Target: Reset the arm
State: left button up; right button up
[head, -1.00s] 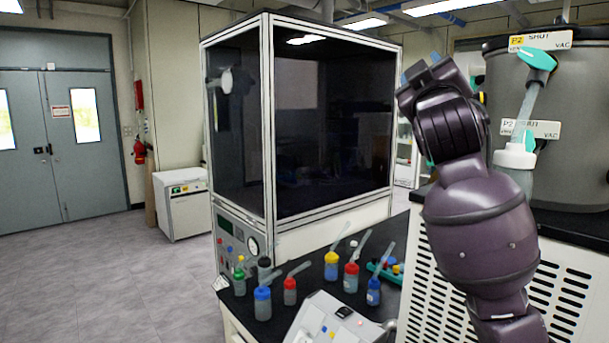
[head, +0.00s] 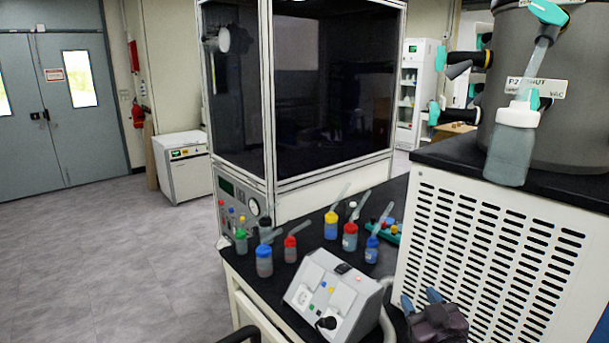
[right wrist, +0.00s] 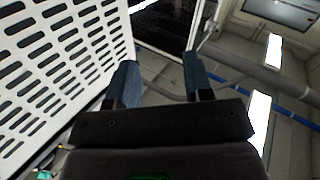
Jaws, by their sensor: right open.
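My right gripper (head: 421,301) shows at the bottom of the head view, in front of the white slotted panel, with its two blue fingertips pointing up. In the right wrist view the same gripper (right wrist: 158,80) has its two blue fingers apart with nothing between them. It is open and empty. Most of the right arm is below the head view. My left gripper is not in view.
The white slotted freeze dryer body (head: 480,250) stands close to my right gripper. A grey control box (head: 335,297) and several capped bottles, including a blue-capped one (head: 264,262), stand on the black bench. A glass-fronted cabinet (head: 335,85) stands behind. The floor at left is clear.

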jog(key=s+d+f+m+g+h, duration=0.1)
jog(key=s+d+f+g, duration=0.1)
jog(key=s+f, duration=1)
jog(key=s+d+f+m+g+h, duration=0.1)
jog(key=s+d+f+g, duration=0.2)
jog(key=s+f, duration=0.9)
jog(key=shift+s+m+g, duration=0.4)
jog(key=shift+s+g, duration=0.05)
jog(key=shift+g, duration=0.25)
